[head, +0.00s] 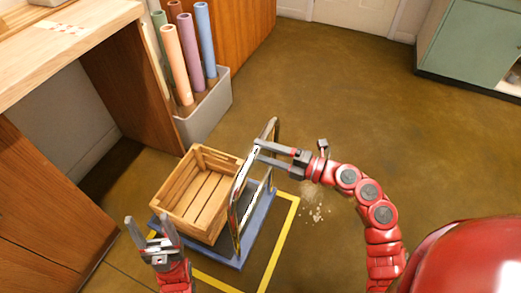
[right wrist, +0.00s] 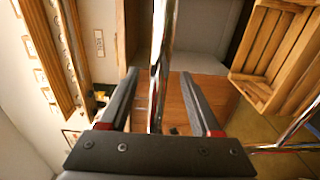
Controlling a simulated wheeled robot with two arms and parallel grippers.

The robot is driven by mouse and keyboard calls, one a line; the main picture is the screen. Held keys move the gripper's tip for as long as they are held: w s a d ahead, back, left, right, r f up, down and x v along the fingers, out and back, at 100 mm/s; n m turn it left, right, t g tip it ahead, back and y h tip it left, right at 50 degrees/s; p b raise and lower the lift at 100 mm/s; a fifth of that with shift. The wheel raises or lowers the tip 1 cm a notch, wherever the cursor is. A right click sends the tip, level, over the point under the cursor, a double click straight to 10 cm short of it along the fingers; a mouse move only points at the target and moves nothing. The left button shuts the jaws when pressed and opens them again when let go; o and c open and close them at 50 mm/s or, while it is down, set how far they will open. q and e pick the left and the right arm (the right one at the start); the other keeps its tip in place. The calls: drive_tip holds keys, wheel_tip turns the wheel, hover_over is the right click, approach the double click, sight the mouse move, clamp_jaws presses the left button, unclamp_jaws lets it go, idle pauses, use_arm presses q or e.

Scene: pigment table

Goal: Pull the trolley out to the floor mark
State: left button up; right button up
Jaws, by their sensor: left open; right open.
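The trolley (head: 247,243) has a flat blue deck and an upright chrome handle (head: 240,190). It carries a slatted wooden crate (head: 196,222). The floor mark (head: 284,232) is a yellow outline; the deck overlaps part of it, and yellow shows to its right and front. My right gripper (head: 257,150) is open at the top of the handle. In the right wrist view, the chrome bar (right wrist: 161,75) runs between the open fingers (right wrist: 157,95); I cannot tell whether they touch it. My left gripper (head: 151,224) is open and empty near the crate's front left corner.
A grey bin (head: 207,112) with several coloured rolls stands behind the trolley. A wooden bench (head: 70,45) is at the left. A green cabinet (head: 470,45) is at the far right. The brown floor to the right is mostly clear, with small pale crumbs (head: 318,213) near the mark.

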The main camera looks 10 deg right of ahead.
drive_tip(key=shift+x, duration=1.25)
clamp_jaws()
drive_tip(key=shift+f, duration=0.1)
idle(0.4)
